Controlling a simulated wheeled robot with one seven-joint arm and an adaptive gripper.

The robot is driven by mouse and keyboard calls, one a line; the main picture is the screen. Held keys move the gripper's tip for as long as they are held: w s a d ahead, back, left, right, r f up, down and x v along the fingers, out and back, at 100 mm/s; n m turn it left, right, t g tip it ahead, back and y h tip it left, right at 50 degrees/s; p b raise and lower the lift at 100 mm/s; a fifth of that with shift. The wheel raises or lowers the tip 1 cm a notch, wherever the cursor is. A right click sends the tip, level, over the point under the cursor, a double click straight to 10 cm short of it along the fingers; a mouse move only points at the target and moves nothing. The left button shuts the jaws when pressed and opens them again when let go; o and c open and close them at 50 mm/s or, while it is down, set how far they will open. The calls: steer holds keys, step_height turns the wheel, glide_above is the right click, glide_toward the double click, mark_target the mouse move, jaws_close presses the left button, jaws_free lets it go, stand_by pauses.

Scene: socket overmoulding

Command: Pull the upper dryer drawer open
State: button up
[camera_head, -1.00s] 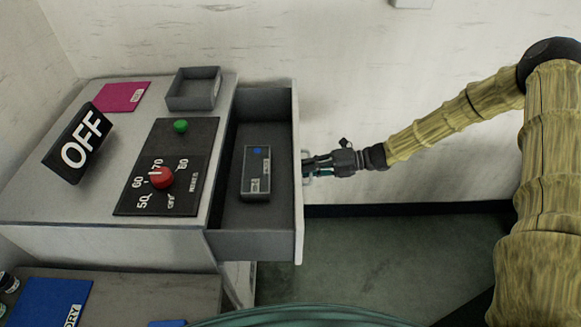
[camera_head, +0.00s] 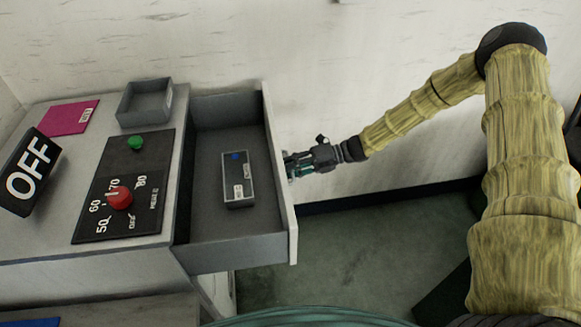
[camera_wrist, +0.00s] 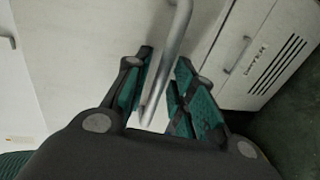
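The upper dryer drawer (camera_head: 236,251) is pulled out to the right of the dryer cabinet (camera_head: 85,255) in the head view. A dark box with a blue dot (camera_head: 238,180) lies inside it. My gripper (camera_head: 293,165) is at the outer side of the drawer front.
On the cabinet top are a control panel with a red knob (camera_head: 120,197) and green button (camera_head: 135,142), an OFF sign (camera_head: 28,172), a small grey tray (camera_head: 145,104) and a pink card (camera_head: 67,118). The floor (camera_head: 345,245) right of the drawer is clear; a wall stands behind.

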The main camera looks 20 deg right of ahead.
stand_by(0.3)
steer(key=v, duration=1.2)
stand_by(0.3)
